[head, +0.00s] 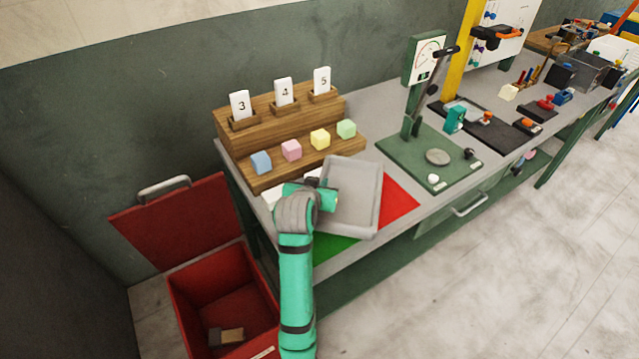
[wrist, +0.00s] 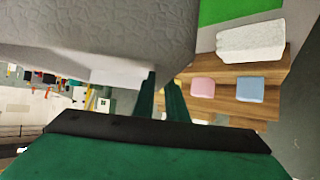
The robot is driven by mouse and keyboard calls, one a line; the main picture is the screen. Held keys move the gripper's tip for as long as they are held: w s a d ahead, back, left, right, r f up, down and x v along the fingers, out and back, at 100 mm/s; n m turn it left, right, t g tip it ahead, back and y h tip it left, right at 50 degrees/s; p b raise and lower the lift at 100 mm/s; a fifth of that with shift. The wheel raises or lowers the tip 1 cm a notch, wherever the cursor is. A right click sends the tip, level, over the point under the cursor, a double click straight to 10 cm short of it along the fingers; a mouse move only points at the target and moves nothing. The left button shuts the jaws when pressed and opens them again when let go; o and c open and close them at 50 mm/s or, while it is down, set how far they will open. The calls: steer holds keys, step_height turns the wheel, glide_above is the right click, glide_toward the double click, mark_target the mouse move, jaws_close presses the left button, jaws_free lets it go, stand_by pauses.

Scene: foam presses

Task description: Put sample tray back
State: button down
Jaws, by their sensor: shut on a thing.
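The sample tray (head: 352,197) is a shallow grey tray with a raised rim. In the head view it is tilted above the near left end of the workbench, over part of a red patch and a green patch. My gripper (head: 318,193) is at the tray's left side and shut on it. In the wrist view the tray's grey textured underside (wrist: 110,35) fills the upper left, and my gripper's green fingers (wrist: 160,95) reach to its edge. The fingertips are partly hidden by the tray.
A wooden stepped rack (head: 290,130) holds cards 3, 4, 5 and coloured foam cubes behind the tray. A green-based press (head: 430,155) stands to the right. An open red bin (head: 222,295) is on the floor at left. The red patch (head: 398,203) and green patch (head: 332,246) lie flat.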

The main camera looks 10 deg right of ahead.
steer(key=shift+f, duration=0.4)
steer(key=shift+f, duration=0.2)
steer(key=c, duration=1.8)
jaws_free()
steer(key=shift+o, duration=0.2)
steer(key=shift+r, duration=0.2)
steer(key=v, duration=1.2)
steer(key=shift+r, duration=0.35)
steer(key=shift+s, duration=0.1)
